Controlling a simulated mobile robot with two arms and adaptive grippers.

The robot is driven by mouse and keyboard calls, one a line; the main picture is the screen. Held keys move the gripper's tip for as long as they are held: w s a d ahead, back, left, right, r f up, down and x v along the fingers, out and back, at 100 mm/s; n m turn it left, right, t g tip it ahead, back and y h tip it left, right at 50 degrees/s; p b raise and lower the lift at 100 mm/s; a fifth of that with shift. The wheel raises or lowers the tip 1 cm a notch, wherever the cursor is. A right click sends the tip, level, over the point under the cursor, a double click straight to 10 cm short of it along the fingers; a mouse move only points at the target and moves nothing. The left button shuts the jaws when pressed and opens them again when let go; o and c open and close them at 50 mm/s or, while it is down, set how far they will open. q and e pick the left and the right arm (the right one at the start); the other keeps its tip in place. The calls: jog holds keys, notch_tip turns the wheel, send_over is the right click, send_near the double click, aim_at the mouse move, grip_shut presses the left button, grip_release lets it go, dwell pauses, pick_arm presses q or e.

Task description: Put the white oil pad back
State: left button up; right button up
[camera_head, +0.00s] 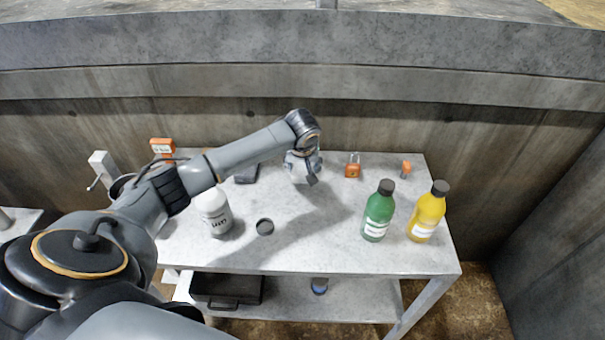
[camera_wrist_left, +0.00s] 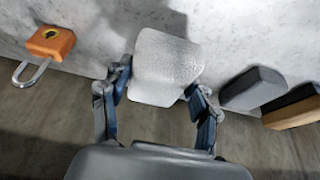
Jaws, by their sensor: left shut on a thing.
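The white oil pad (camera_wrist_left: 165,65) shows in the left wrist view as a pale, textured, slightly bent sheet between the two fingers. My left gripper (camera_wrist_left: 155,95) is shut on it, one finger at each side edge. In the head view my left gripper (camera_head: 303,173) is over the back middle of the grey table (camera_head: 300,235), pointing down. The pad is mostly hidden there behind the gripper, and I cannot tell whether it touches the tabletop. My right gripper is not in view.
An orange padlock (camera_head: 353,166) lies right of the gripper, and a dark block (camera_head: 246,175) lies left. The front middle is clear.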

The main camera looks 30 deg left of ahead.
pick_arm(q)
jog(key=shift+w+a+f, duration=0.1)
jog(key=shift+a+f, duration=0.05)
jog(key=shift+f, duration=1.65)
jog(key=shift+f, duration=0.15)
jog(key=o, duration=1)
jog(key=shift+r, duration=0.5)
jog(key=v, duration=1.1)
jog(key=shift+r, duration=0.2)
